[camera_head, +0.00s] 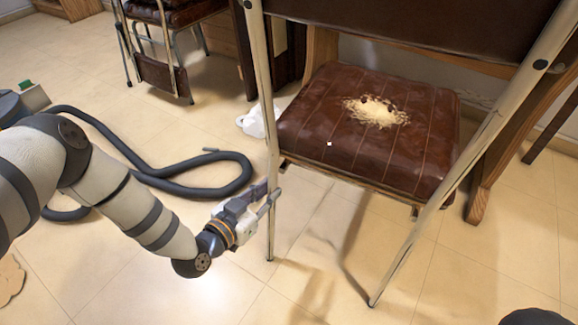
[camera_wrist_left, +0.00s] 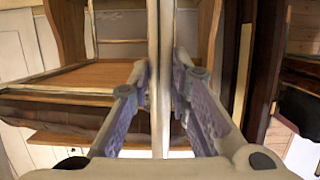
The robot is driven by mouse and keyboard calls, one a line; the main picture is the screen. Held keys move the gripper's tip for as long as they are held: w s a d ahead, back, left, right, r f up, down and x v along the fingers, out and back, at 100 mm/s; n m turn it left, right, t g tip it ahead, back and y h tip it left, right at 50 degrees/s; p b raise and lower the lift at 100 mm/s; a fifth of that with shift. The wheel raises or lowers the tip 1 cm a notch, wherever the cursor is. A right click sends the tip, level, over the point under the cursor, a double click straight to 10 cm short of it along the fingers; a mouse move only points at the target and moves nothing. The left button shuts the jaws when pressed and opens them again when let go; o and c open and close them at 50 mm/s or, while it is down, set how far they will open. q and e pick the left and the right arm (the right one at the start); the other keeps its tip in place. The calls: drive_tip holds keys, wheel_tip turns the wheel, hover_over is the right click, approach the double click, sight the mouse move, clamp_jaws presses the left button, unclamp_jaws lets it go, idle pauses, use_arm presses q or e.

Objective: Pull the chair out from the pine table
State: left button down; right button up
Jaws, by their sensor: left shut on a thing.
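The chair (camera_head: 350,153) has a worn brown leather seat with a torn pale patch, a dark backrest and pale tubular legs. It stands upright at the right of the head view. My left gripper (camera_head: 272,194) is shut on its left upright leg, below seat height. In the left wrist view the pale leg (camera_wrist_left: 160,75) runs vertically between the fingers of the left gripper (camera_wrist_left: 163,88). Wooden supports, likely of the pine table (camera_head: 487,185), show behind the chair; the tabletop is not clearly visible. My right gripper is out of view.
Another brown chair (camera_head: 182,14) stands at the upper left. A dark hose (camera_head: 190,187) curls over the tiled floor beside my left arm. A white crumpled thing (camera_head: 252,122) lies left of the seat. The floor in front of the chair is mostly clear.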

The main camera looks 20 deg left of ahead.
use_arm(q)
drive_tip(key=f+p+v, duration=0.2)
drive_tip(key=p+v, duration=0.2)
drive_tip(key=v, duration=0.6)
drive_tip(key=shift+s+a+f, duration=0.25)
drive_tip(key=shift+s+a, duration=0.15)
drive_tip(key=shift+s, duration=0.15)
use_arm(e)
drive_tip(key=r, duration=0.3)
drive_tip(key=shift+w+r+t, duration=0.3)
use_arm(q)
drive_tip(key=c, duration=1.2)
unclamp_jaws()
drive_tip(key=f+p+v, duration=0.2)
drive_tip(key=v, duration=0.7)
drive_tip(key=shift+s+a, duration=0.2)
drive_tip(key=shift+s, duration=0.35)
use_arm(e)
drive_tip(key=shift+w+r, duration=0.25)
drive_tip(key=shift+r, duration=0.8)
